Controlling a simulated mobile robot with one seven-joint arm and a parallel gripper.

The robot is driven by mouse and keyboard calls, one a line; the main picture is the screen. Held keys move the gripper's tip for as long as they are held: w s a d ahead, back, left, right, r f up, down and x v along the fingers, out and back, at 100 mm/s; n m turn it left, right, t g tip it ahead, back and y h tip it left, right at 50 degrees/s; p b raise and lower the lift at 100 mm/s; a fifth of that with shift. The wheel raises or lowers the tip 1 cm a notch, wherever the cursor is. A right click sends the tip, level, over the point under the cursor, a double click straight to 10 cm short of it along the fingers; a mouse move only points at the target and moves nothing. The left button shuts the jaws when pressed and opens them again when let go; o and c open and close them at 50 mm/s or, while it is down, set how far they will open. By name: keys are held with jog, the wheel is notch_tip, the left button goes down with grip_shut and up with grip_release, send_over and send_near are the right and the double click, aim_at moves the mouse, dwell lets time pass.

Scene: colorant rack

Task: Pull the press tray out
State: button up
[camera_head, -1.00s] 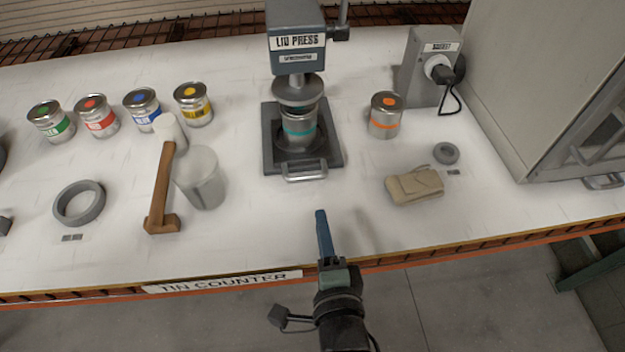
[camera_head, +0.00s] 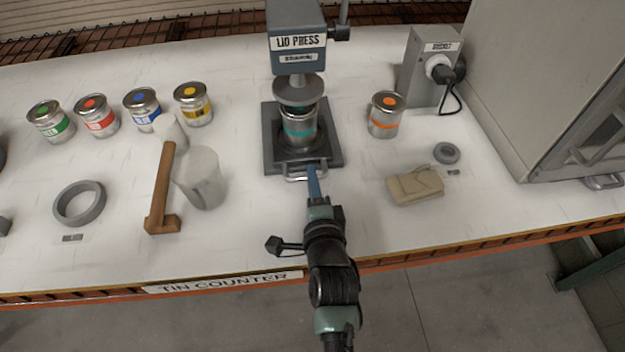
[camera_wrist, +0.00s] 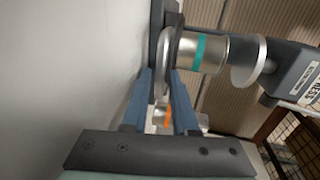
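The press tray (camera_head: 270,140) is a dark square plate under the press head, with a pale handle (camera_head: 292,178) at its front edge. A tin with a teal band (camera_head: 299,131) stands upright on it. My gripper (camera_head: 312,168) reaches in from the front, its fingertips at the right part of the handle. In the wrist view, my two blue fingers (camera_wrist: 161,76) are apart, with the handle (camera_wrist: 166,50) between their tips. I cannot tell whether either finger touches it. The teal-banded tin (camera_wrist: 208,52) shows beyond.
The counter in front of the tray is clear apart from my arm.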

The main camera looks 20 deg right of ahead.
grip_shut()
dwell(1.4)
